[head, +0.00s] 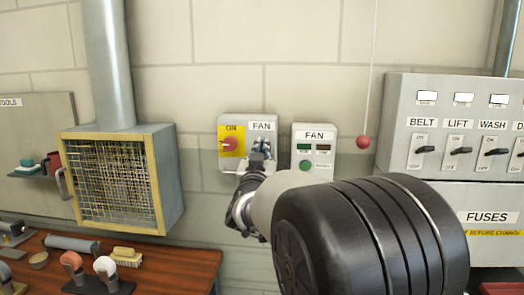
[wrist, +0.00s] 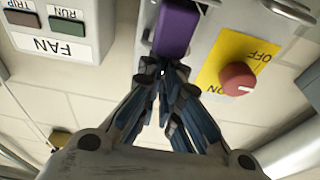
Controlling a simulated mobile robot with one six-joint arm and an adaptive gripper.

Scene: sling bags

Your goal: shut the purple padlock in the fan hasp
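The purple padlock (wrist: 174,30) shows at the top of the wrist view, where the picture is upside down. It lies in front of the grey fan switch box (head: 247,124), on the hasp side beside the red knob (wrist: 237,79). My gripper (wrist: 172,72) has its fingertips close together at the padlock's near end; touching or just apart I cannot tell. The fingers do not straddle the padlock's body. In the head view my gripper (head: 258,163) covers the front of the box and hides the padlock. The shackle and its fit in the hasp are hidden.
A fan RUN/TRIP box (head: 314,148) is mounted just right of the switch box. A red ball on a cord (head: 363,142) hangs further right, before the labelled switch panel (head: 455,105). A caged fan (head: 112,180) stands left, above a bench (head: 190,268) with tools.

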